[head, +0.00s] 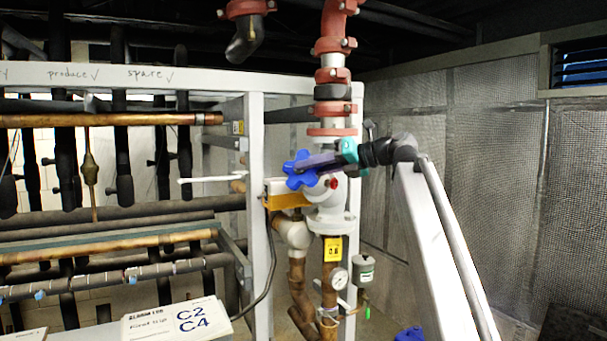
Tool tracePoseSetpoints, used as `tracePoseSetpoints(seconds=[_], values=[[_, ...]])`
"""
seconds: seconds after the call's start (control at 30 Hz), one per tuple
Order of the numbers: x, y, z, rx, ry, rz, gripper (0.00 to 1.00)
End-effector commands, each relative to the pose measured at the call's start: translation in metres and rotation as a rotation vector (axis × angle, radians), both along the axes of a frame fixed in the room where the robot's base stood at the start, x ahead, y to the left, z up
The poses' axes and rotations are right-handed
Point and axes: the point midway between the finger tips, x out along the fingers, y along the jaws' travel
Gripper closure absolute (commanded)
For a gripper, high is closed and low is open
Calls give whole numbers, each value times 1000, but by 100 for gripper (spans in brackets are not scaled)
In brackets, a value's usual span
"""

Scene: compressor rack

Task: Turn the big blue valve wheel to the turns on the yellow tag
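The big blue valve wheel (297,170) is lobed and sits on the left side of a pale valve body (328,192), under a red-flanged pipe. My gripper (308,165) reaches in from the right, with its dark purple fingers in front of or at the wheel's right part. I cannot tell whether the fingers touch the wheel or how far apart they are. A yellow tag (333,249) hangs on the copper pipe below the valve. Its dark marking is too small to read surely.
A white frame post (257,215) stands left of the valve. A small red knob (333,183), a round gauge (339,279) and a grey-green canister (364,270) are close by. Pipes fill the left rack. A C2/C4 sign (178,322) and a blue object (409,334) show low down.

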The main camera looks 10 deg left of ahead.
Motion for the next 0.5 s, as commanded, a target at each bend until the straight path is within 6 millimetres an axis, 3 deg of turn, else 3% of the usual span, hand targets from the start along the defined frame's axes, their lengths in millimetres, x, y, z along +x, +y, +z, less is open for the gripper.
tracePoseSetpoints(seconds=[0.5], values=[[-17, -79, 18, 1, -1, -2, 75]])
